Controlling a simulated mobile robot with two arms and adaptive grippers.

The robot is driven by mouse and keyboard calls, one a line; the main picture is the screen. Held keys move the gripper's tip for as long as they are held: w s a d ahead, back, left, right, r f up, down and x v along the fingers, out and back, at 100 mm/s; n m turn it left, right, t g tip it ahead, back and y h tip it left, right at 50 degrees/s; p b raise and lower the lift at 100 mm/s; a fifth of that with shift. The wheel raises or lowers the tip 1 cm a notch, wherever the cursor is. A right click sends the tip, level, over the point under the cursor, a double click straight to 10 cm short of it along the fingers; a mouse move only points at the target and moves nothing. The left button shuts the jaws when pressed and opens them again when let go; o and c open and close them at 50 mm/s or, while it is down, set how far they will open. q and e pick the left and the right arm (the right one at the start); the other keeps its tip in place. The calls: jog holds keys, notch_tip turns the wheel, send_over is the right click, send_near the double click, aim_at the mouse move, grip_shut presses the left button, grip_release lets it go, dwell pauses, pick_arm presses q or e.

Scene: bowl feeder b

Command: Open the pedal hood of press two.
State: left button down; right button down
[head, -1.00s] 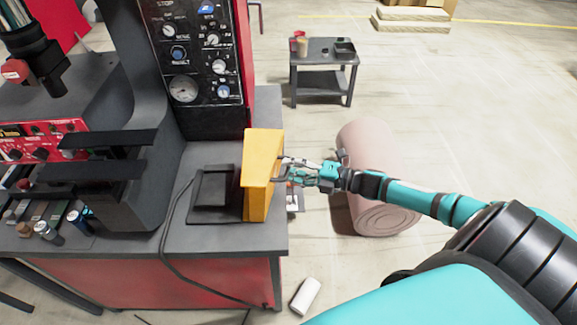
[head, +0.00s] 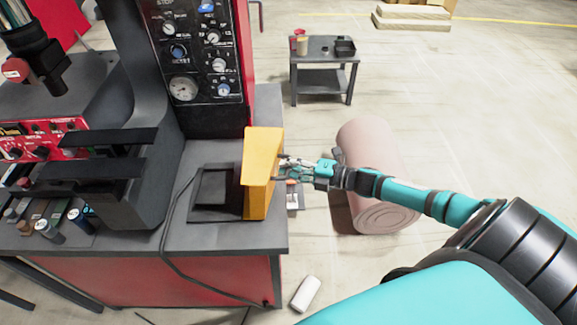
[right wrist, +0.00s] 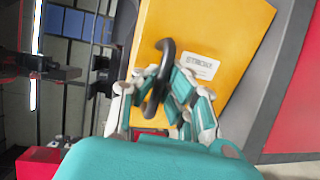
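The yellow pedal hood (head: 260,173) stands upright on the right end of the dark bench of the press in the head view, beside a dark flat pedal base (head: 212,195). My right gripper (head: 284,170) is at the hood's right face. In the right wrist view the hood (right wrist: 205,35) fills the top middle and carries a white label (right wrist: 200,66). A dark curved handle (right wrist: 165,52) sticks out from it, between the fingers of my right gripper (right wrist: 163,78), which look shut on it. Finger contact is partly hidden. My left gripper is not in view.
The press panel (head: 200,60) with gauge and knobs rises behind the hood. A black cable (head: 165,235) hangs over the bench front. A pink roll (head: 375,180) lies on the floor behind my right forearm. A small grey table (head: 323,60) stands farther back.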

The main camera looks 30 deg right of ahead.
dwell(0.3)
jog(key=shift+n, duration=0.4)
jog(key=w+a+r, duration=0.2)
jog(key=a+r+p, duration=0.1)
jog(key=a, duration=0.1)
jog(key=shift+w+a+r, duration=0.1)
jog(key=shift+w+r, duration=0.25)
jog(key=shift+w, duration=0.05)
jog(key=c, duration=2)
grip_release()
jog(key=o, duration=0.6)
jog(key=shift+s, duration=0.2)
jog(key=v, duration=1.2)
jog(key=shift+f, duration=0.1)
